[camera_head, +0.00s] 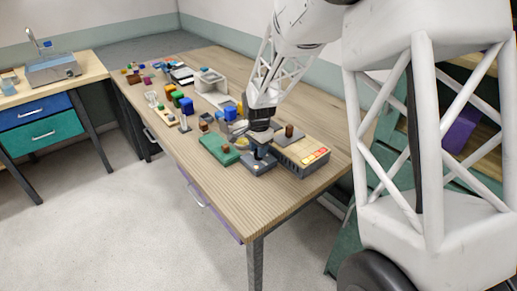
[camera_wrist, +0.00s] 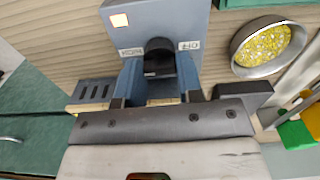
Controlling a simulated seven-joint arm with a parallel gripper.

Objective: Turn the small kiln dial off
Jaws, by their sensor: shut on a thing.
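The small kiln dial (camera_wrist: 160,48) is a dark round knob on a blue-grey control panel (camera_wrist: 180,17). A pale label lies on each side of it; the right one seems to read OFF upside down, the left one is too small to read. A pale square with an orange edge (camera_wrist: 119,20) shows near the panel's corner. My gripper (camera_wrist: 159,74) is shut on the dial, one blue-grey finger on each side. The dial's pointer direction cannot be told. In the head view my gripper (camera_head: 259,151) is down at the panel (camera_head: 262,167) and hides the dial.
A green box (camera_head: 218,149) stands left of the panel, and a beige unit with coloured buttons (camera_head: 302,157) on its right. A round dish of yellow grains (camera_wrist: 263,46) is close by. The table's near end (camera_head: 235,205) is clear; several items crowd the far part.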

